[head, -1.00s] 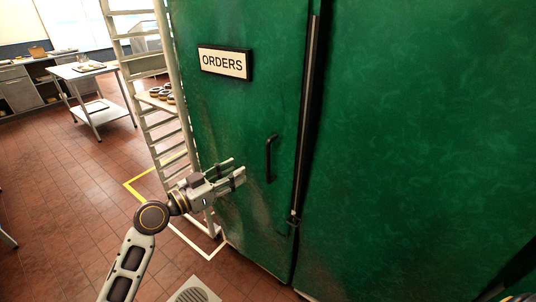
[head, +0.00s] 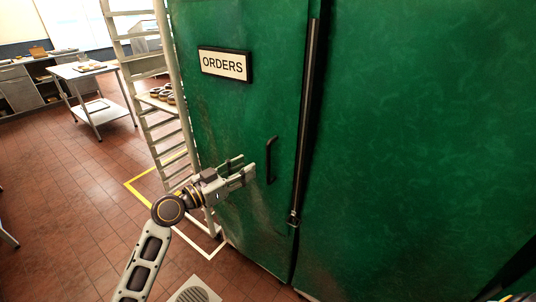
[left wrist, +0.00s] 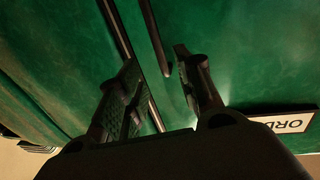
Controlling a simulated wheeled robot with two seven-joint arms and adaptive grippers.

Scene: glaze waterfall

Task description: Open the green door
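The green door (head: 225,120) is shut, with an "ORDERS" sign (head: 224,64) on its upper part. A black vertical bar handle (head: 270,160) is on the door near its right edge. My left gripper (head: 247,167) is open and empty, just left of the handle, with its fingers pointing toward it. In the left wrist view the open fingers (left wrist: 158,70) face the door, and the dark handle (left wrist: 154,38) shows between and beyond the fingertips. I see no contact with the handle.
A black strip with a latch (head: 293,217) runs along the door's right edge, beside a wide green panel (head: 420,120). A pale rack (head: 158,125) with round items stands close left of the door. A metal table (head: 92,75) stands further back.

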